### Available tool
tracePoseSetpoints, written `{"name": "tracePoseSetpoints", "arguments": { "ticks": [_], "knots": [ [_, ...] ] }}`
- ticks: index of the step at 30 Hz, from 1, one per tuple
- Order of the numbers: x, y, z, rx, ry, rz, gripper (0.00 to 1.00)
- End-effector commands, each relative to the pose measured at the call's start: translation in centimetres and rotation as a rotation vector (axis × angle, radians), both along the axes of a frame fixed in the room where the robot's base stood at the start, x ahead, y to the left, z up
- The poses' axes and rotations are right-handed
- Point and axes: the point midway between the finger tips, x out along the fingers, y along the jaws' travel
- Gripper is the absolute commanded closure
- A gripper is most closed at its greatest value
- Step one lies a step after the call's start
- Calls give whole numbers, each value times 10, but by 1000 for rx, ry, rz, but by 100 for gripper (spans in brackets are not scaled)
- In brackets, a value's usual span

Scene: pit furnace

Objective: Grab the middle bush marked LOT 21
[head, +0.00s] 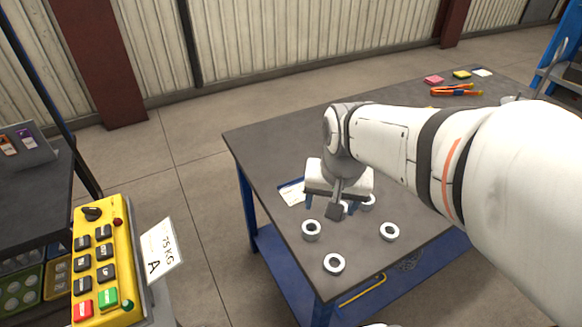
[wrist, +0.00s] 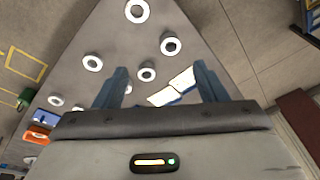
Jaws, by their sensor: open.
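Several pale ring-shaped bushes with dark bores lie on the dark tabletop. In the wrist view one bush (wrist: 147,72) shows in the gap between my fingers, left of centre; in the head view a bush partly hidden under my gripper (head: 344,207) sits among the others. No LOT 21 marking is readable, so I cannot confirm which bush bears it. My gripper (head: 329,204) is over the table's near part, pointing down, open and empty. Its two blue-grey fingers also show in the wrist view (wrist: 160,70), apart from each other.
Other bushes stand close around: one to the left (head: 311,230), one nearest (head: 334,263), one to the right (head: 389,231) and one behind (head: 367,201). A white card with blue edge (head: 292,193) lies beside them. A yellow control pendant (head: 103,262) is at the left.

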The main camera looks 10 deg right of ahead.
Motion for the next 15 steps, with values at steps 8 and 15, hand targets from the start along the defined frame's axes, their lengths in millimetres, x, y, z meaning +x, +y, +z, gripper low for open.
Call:
{"name": "tracePoseSetpoints", "arguments": {
  "ticks": [8, 15],
  "knots": [
    [74, 1, -84, 75, 131, -547, 31],
    [105, 2, -129, 90, 180, -830, 31]
  ]
}}
